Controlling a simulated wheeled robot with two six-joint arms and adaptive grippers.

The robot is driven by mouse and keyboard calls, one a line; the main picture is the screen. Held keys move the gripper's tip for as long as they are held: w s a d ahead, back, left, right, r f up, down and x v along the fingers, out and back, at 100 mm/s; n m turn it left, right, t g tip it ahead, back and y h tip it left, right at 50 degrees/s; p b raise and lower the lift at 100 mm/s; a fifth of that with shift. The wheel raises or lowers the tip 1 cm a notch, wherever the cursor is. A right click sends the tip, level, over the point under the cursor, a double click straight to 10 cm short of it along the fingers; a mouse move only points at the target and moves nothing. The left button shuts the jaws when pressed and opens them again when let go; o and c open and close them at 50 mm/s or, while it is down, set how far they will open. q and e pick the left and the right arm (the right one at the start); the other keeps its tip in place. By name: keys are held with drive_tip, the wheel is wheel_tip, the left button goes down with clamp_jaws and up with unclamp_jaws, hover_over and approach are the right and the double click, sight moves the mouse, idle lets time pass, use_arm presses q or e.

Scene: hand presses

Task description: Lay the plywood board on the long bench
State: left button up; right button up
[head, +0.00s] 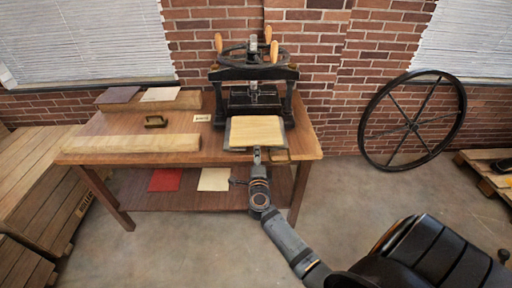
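A pale plywood board (256,131) lies flat on the dark bed of the hand press, at the front of the press. The brown wooden bench (155,158), with a lower shelf, carries the press and stands against the brick wall. My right gripper (257,152) is at the middle of the board's front edge, with its arm reaching in from the lower right. It looks narrow and seems to meet the edge, but I cannot tell whether its fingers grip the board. My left gripper is not in view.
The black press (254,75) has wooden-tipped handles. On the bench's left lie a long pale timber (130,143), a brass-coloured object (156,122) and a thick block (185,101) with sheets. A spoked wheel (412,120) leans at right; wooden crates (40,185) stand left.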

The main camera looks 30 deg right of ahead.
drive_tip(key=shift+x, duration=2.55)
drive_tip(key=shift+c, duration=0.3)
clamp_jaws()
drive_tip(key=shift+r, duration=0.1)
